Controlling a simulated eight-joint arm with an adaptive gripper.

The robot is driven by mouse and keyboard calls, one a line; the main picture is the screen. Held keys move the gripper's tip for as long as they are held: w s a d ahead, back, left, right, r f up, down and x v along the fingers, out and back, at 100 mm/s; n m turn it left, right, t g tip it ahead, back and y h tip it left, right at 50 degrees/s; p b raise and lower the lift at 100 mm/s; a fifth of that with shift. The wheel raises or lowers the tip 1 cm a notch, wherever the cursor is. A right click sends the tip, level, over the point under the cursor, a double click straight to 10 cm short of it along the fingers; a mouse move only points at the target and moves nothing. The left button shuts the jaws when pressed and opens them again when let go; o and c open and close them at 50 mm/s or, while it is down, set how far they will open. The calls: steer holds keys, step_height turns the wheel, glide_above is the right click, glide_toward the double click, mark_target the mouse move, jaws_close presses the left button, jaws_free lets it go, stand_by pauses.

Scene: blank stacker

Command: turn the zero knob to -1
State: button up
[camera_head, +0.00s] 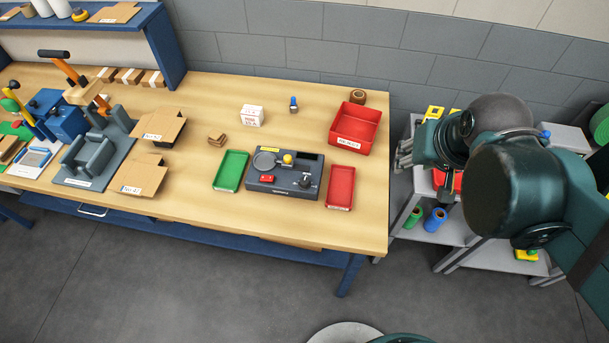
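A dark grey device (284,193) sits on the wooden table between a green tray and a red tray. It carries a round grey pan (264,161), a yellow knob (288,158), a red button (267,178) and a black knob (305,181) at its right front. The black knob looks like the zero knob, but its markings and setting are too small to read. My gripper (403,155) is at the right, beyond the table's right edge and apart from the device. Its fingers are small and partly hidden by my arm, so I cannot tell their opening.
The green tray (231,170) and red tray (340,187) flank the device closely. A red bin (356,126) stands behind on the right, and a small white box (251,115) behind on the left. Cardboard boxes (143,174) lie farther left. Grey shelving (447,232) stands beneath my arm.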

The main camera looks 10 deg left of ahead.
steer(key=w+a+f+g+p, duration=0.2)
steer(key=a, duration=0.5)
steer(key=w+a+f+g+p, duration=0.1)
steer(key=w+a, duration=0.2)
steer(key=a, duration=0.3)
steer(key=n+g+p, duration=0.1)
steer(key=g+p, duration=0.1)
steer(key=p, duration=0.1)
glide_toward(305, 180)
steer(key=shift+w+d+h, duration=0.2)
steer(key=shift+w+h, duration=0.1)
steer(key=shift+w, duration=0.1)
steer(key=shift+s+a+f+g, duration=0.2)
steer(key=shift+a+f+g, duration=0.1)
steer(key=shift+a+f, duration=0.25)
steer(key=shift+f, duration=3.85)
steer(key=shift+c, duration=0.5)
steer(key=c, duration=0.8)
